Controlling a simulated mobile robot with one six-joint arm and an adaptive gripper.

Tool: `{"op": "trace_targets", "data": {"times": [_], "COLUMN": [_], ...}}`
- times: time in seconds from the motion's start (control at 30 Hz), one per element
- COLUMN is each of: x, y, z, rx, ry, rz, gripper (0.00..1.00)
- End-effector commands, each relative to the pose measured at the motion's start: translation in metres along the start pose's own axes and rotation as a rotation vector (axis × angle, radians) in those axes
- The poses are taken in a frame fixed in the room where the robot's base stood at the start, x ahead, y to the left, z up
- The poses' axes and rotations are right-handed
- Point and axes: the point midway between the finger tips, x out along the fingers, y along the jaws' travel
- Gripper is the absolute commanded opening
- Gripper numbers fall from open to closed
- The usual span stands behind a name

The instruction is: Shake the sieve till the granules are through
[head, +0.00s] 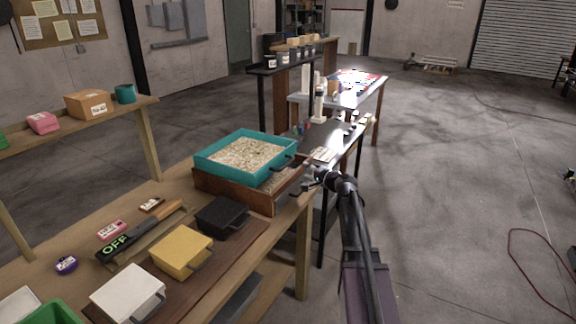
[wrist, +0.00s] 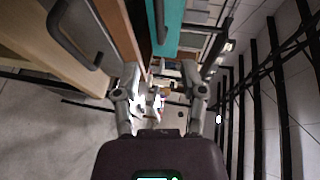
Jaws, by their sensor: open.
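The sieve (head: 212,172) is a teal square frame with pale granules (head: 247,152) lying across its inside. It rests on a brown wooden box (head: 235,196) at the bench's far right end. Some granules show in the box beside the sieve's right edge. A dark handle (head: 283,162) sticks out of the sieve's right side. The sieve's teal side also shows at the top of the wrist view (wrist: 172,35). My gripper (head: 318,180) is open and empty, to the right of the box and apart from the sieve. Its two spread fingers show in the wrist view (wrist: 162,98).
On the bench, black (head: 222,215), yellow (head: 180,252) and white (head: 127,291) boxes with handles stand in a row left of the wooden box. A device reading OFF (head: 115,245) lies behind them. A dark table (head: 290,128) stands beyond. The floor at right is mostly clear.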

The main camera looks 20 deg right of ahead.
Motion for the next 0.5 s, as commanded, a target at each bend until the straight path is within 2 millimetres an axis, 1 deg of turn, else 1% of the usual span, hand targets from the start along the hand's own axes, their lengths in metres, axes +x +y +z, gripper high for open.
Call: {"op": "trace_targets", "data": {"times": [0.03,0.17,0.5], "x": [0.007,0.024,0.077], "y": [0.001,0.001,0.001], "z": [-0.001,-0.002,-0.001], "rx": [0.000,0.000,-0.001], "ry": [0.000,-0.001,-0.002], "rz": [0.000,0.000,0.000], "gripper": [0.54,0.54,0.54]}}
